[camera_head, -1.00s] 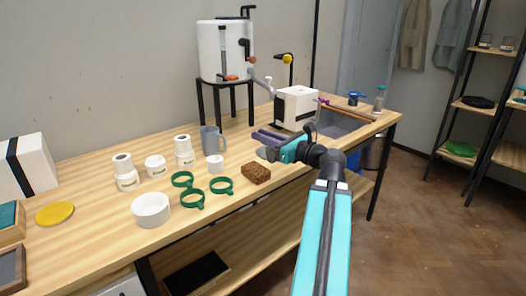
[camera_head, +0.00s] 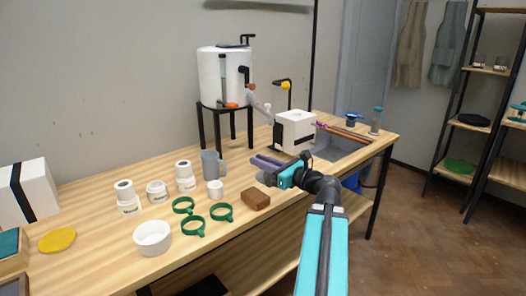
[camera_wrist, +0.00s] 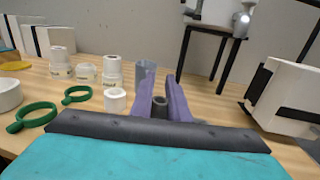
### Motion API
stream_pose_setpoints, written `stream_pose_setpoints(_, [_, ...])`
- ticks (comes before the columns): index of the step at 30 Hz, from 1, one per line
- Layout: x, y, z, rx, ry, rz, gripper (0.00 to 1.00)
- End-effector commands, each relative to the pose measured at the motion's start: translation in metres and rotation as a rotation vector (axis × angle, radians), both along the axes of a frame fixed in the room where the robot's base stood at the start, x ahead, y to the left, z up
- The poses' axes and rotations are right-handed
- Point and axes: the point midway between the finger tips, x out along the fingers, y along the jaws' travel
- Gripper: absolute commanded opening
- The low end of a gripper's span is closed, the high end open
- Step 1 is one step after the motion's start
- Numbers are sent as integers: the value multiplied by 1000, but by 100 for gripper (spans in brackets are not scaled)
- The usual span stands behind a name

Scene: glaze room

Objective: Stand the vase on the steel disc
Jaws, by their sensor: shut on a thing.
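My gripper (camera_head: 262,162), with purple fingers, is low over the bench. In the wrist view my gripper (camera_wrist: 162,100) is shut on a small dark grey round piece with an open top, which I take to be the vase (camera_wrist: 160,105). It looks upright between the fingers, and its lower part is hidden. Whether it touches the bench I cannot tell. I cannot make out a steel disc in either view.
Left of my gripper are a grey mug (camera_head: 211,164), a small white cup (camera_head: 215,189), green rings (camera_head: 222,212), white jars (camera_head: 186,184) and a white bowl (camera_head: 152,238). A brown block (camera_head: 256,200) lies nearer.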

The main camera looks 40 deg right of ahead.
Motion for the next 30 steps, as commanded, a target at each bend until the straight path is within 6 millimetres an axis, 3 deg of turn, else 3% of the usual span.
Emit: stream_pose_setpoints(30, [15,-14,-3,0,1,-1,0])
